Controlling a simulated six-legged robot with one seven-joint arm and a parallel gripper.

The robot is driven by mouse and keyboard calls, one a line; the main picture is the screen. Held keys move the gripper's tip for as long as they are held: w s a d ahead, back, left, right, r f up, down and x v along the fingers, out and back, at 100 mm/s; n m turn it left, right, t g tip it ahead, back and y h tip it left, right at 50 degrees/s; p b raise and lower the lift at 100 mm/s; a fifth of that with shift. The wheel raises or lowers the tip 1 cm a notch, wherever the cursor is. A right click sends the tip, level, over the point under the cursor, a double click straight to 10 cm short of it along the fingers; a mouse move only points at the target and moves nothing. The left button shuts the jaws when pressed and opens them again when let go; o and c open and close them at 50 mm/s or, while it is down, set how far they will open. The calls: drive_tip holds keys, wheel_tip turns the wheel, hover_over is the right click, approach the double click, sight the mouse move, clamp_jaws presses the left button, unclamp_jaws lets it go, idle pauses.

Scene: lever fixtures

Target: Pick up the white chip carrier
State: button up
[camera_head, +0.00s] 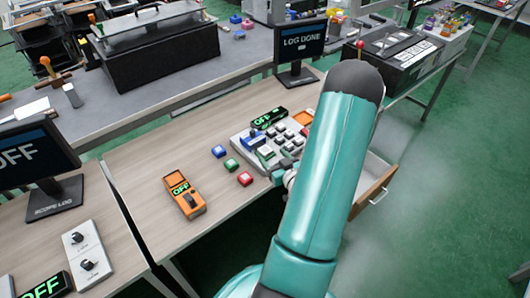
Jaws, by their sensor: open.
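My gripper (278,174) is at the tray's front edge, close to that piece and largely hidden by my teal arm. It is open; I see nothing held in it. My arm also covers the right part of the tray.
An orange meter (184,194) lies further left. A monitor (299,45) reading LOG DONE stands behind. An open drawer (373,190) sticks out at right.

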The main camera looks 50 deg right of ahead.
sight(265, 149)
drive_tip(key=x, duration=0.4)
drive_tip(key=shift+a+f, duration=0.1)
drive_tip(key=shift+f, duration=0.1)
drive_tip(key=c, duration=1.1)
drive_tip(key=shift+r, duration=0.1)
drive_tip(key=shift+r, duration=0.85)
drive_tip(key=shift+c, duration=0.5)
drive_tip(key=s+a+r, duration=0.1)
drive_tip(key=s+r, duration=1)
drive_tip(key=s, duration=0.3)
drive_tip(key=shift+s, duration=0.1)
